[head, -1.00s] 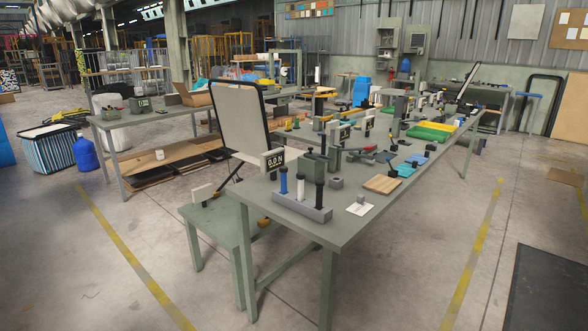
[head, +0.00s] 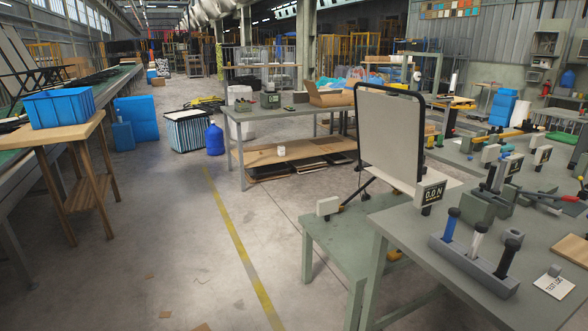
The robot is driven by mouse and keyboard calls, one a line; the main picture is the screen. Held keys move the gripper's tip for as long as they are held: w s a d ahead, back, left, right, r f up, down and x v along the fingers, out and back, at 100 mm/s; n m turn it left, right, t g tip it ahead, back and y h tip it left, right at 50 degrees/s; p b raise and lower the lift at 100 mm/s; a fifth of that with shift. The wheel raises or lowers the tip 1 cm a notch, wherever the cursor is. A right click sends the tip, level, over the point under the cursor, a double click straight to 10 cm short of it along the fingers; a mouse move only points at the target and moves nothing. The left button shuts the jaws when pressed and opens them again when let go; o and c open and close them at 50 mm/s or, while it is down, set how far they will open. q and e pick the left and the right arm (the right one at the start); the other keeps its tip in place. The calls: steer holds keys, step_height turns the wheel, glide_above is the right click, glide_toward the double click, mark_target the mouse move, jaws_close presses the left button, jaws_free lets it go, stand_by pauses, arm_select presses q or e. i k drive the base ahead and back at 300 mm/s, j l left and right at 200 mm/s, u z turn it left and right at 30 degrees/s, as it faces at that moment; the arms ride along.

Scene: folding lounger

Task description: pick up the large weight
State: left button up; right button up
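Neither of my grippers is in view. I cannot clearly make out which object is the large weight. A small dark piece (head: 555,270) sits on a white "TEST LOG" card (head: 553,287). The folding lounger (head: 390,135), with a pale panel and black frame, stands upright on a lower green bench (head: 320,238) beside the table. A "0.0 N" display (head: 432,194) stands at the table's edge.
A wooden stand (head: 60,137) with a blue crate (head: 60,107) is at left. A striped basket (head: 188,130) and blue jug (head: 215,138) stand on the floor. A grey table with a cardboard box (head: 330,94) is behind. The floor at centre left is open around a yellow line (head: 238,245).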

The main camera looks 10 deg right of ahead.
mark_target(527, 125)
steer(key=i+u, duration=0.5)
steer(key=i, duration=2)
steer(key=i+z, duration=0.3)
steer(key=i, duration=1)
steer(key=i+j, duration=0.1)
steer(key=i, duration=1.2)
steer(key=i+z, duration=0.85)
steer(key=z, duration=0.15)
steer(key=i+l+z, duration=0.1)
steer(key=i+z, duration=0.15)
steer(key=z, duration=0.15)
steer(key=i+z, duration=0.2)
steer(key=z, duration=0.2)
steer(key=i+z, duration=0.55)
steer(key=i, duration=1)
steer(key=i+z, duration=0.25)
steer(key=i, duration=1)
steer(key=j, duration=0.1)
